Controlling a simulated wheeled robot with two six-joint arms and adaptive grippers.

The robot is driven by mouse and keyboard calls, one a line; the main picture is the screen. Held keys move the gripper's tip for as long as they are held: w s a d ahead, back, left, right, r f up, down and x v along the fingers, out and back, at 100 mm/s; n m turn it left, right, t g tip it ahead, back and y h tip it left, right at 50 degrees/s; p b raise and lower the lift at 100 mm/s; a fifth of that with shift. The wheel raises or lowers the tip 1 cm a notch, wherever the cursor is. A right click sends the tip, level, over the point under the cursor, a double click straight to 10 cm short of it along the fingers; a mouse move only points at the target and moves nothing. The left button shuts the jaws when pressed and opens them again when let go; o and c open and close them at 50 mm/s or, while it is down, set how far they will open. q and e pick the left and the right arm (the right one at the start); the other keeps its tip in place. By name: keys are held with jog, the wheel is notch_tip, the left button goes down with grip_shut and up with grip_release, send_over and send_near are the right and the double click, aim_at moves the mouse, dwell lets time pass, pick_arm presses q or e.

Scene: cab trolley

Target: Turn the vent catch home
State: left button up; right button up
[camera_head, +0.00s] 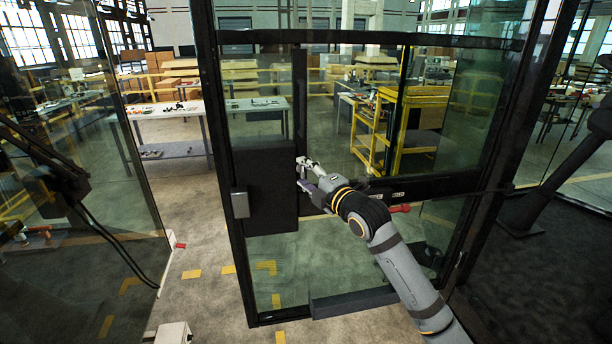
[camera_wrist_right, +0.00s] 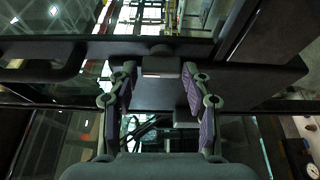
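My right gripper (camera_head: 305,167) reaches up to the glazed door, at the right edge of the black panel. In the right wrist view, my right gripper (camera_wrist_right: 158,82) has its two fingers spread wide, with purple inner pads and an empty gap between them. A dark block with a small pale plate (camera_wrist_right: 161,66) lies just beyond the fingertips, on a dark bar. It may be the vent catch, but I cannot tell for sure. The head view does not show a catch clearly, as my gripper covers that spot. My left gripper is not in view.
The black-framed glass door (camera_head: 222,130) carries a black panel (camera_head: 268,185) with a grey box handle (camera_head: 240,204). A red handle (camera_head: 400,208) is low on the door, behind my right forearm. A dark post (camera_head: 570,170) stands at the right. Benches and yellow racks lie beyond.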

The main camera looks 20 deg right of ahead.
jog(key=shift+o, duration=0.9)
jog(key=shift+w+f, duration=0.1)
